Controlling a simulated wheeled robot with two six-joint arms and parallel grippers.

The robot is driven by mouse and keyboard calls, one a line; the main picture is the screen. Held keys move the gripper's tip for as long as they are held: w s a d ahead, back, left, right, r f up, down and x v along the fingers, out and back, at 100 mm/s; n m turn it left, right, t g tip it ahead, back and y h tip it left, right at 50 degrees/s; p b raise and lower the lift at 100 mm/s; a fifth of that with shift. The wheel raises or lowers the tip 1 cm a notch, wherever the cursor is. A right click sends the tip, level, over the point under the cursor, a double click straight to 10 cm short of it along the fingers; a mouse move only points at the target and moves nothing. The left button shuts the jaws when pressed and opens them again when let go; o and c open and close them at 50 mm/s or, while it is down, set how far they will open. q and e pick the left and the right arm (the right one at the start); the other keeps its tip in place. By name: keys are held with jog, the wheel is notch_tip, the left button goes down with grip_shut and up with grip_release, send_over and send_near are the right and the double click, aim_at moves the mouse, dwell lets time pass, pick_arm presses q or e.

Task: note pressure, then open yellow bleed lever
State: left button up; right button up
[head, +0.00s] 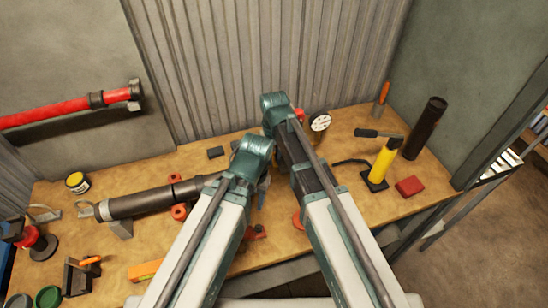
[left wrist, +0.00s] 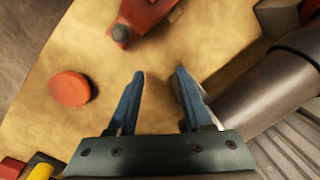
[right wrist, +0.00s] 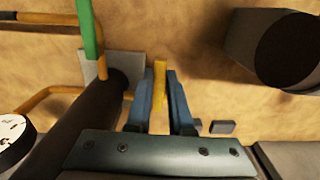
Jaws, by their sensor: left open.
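The round white pressure gauge (head: 320,121) stands just right of my right arm's end; its dial is partly seen in the right wrist view (right wrist: 12,138), too small to read. My right gripper (right wrist: 160,78) has both blue fingers closed against a narrow yellow lever (right wrist: 160,88), which sticks up between them. The lever's lower end and the right fingertips are hidden in the head view by my arm. My left gripper (left wrist: 160,73) is open and empty above the bench, beside a dark pipe (left wrist: 262,98). A red cap (left wrist: 70,88) lies left of it.
A yellow cylinder (head: 385,158), red block (head: 409,186) and tall dark tube (head: 425,125) stand at the bench's right. A long dark pipe (head: 145,203) lies at left. In the right wrist view, a green-handled part (right wrist: 88,30) and a dark tube (right wrist: 80,122) are close left.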

grip_shut()
dwell(0.9)
jog(key=shift+w+d+n, duration=0.15)
jog(key=shift+d+n, duration=0.2)
jog(key=shift+n, duration=0.45)
jog(key=shift+w+d+n, duration=0.15)
jog(key=shift+d+n, duration=0.2)
jog(key=shift+n, duration=0.45)
jog(key=o, duration=0.7)
grip_release()
jog(key=shift+c, duration=0.2)
jog(key=shift+r, duration=0.1)
